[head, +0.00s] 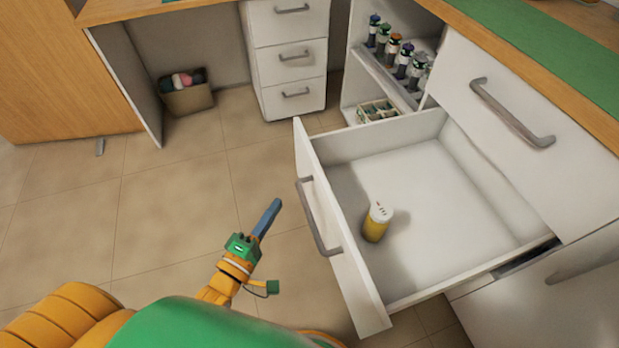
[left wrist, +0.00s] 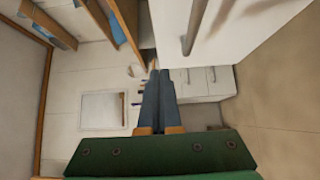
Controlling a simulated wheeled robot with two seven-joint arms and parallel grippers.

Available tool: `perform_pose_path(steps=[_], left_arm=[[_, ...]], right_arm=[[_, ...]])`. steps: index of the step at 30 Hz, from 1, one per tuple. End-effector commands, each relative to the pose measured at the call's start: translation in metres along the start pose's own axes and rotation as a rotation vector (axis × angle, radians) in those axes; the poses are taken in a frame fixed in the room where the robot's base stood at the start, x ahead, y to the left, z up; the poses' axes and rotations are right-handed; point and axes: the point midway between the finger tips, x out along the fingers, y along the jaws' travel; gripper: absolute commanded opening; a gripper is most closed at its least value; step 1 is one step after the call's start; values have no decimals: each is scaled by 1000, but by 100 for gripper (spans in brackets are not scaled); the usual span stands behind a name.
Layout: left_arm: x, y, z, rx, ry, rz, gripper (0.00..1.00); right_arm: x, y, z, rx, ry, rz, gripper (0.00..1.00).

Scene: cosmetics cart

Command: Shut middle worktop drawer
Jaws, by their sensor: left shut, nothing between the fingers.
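The middle worktop drawer (head: 430,205) is pulled far out in the head view. Its white front panel (head: 350,255) carries a grey bar handle (head: 318,218) and faces left. My left gripper (head: 268,215) is shut and empty, to the left of the drawer front and apart from the handle. In the left wrist view the shut fingers (left wrist: 158,85) point ahead, with a white panel and a grey handle (left wrist: 195,27) at upper right. My right gripper is not in view.
A closed drawer (head: 520,120) with a handle sits above the open one. A rack of small bottles (head: 395,60) stands behind it. A white drawer unit (head: 290,60) and a bin with coloured balls (head: 187,95) are at the back. The tiled floor left of the drawer is clear.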

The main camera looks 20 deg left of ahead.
Motion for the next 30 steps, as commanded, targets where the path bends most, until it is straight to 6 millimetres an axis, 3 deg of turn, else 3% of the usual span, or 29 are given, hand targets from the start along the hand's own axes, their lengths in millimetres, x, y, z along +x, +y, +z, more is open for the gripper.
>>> perform_pose_path(steps=[10,12,19,30], left_arm=[[77,-1,0,3,0,2,0],[85,-1,11,-1,1,-1,0],[100,-2,27,3,1,-4,0],[101,-2,28,4,0,-4,0]], right_arm=[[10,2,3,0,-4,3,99],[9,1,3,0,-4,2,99],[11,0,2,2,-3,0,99],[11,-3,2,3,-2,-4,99]])
